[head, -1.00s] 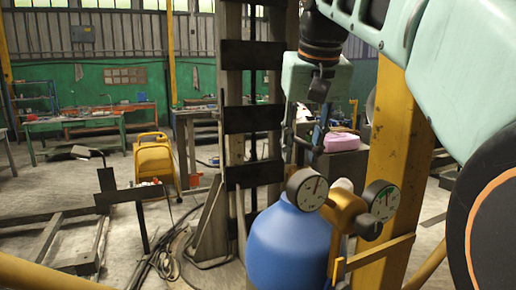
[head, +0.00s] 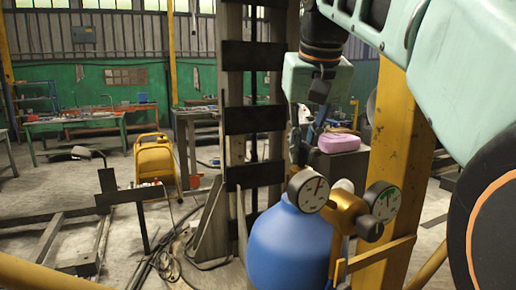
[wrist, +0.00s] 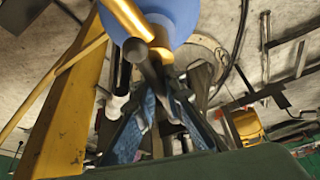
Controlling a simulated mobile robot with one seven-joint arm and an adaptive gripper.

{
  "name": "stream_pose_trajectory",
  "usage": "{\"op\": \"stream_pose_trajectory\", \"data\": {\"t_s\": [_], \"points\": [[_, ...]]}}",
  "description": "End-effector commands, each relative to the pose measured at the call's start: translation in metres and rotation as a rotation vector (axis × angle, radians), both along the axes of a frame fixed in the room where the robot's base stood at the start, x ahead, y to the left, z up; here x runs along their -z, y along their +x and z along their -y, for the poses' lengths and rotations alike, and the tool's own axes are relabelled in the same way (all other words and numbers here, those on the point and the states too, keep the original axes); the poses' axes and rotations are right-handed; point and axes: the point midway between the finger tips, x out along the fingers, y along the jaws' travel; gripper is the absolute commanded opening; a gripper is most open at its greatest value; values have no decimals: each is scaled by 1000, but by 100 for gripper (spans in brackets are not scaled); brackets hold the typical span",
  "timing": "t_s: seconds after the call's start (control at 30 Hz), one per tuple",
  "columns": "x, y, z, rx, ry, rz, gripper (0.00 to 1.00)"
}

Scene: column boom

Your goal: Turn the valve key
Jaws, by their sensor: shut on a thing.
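A blue gas cylinder (head: 285,250) stands at the bottom middle of the head view and at the top of the wrist view (wrist: 182,14). A brass regulator (head: 346,214) with two round gauges, one on the left (head: 309,190) and one on the right (head: 383,201), sits at its top. My gripper (head: 299,160) reaches down just behind the left gauge. In the wrist view its blue-padded fingers (wrist: 160,88) close together on a dark piece by the cylinder's top. I take this to be the valve key, but its shape is mostly hidden.
A yellow post (head: 394,140) stands right beside the cylinder, with a yellow bracket (head: 380,254) in front. A dark steel column (head: 252,118) rises behind it on the left. Cables (head: 168,255) lie on the floor. A yellow cart (head: 155,160) stands farther back.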

Motion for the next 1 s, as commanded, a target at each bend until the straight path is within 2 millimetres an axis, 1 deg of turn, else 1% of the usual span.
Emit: {"op": "stream_pose_trajectory", "data": {"t_s": [0.73, 0.77, 0.9, 1.0], "points": [[0, 0, 1, 2, -1, -1, 0], [0, 0, 1, 2, -1, -1, 13], [0, 0, 1, 2, -1, -1, 28], [0, 0, 1, 1, -1, -1, 28]]}}
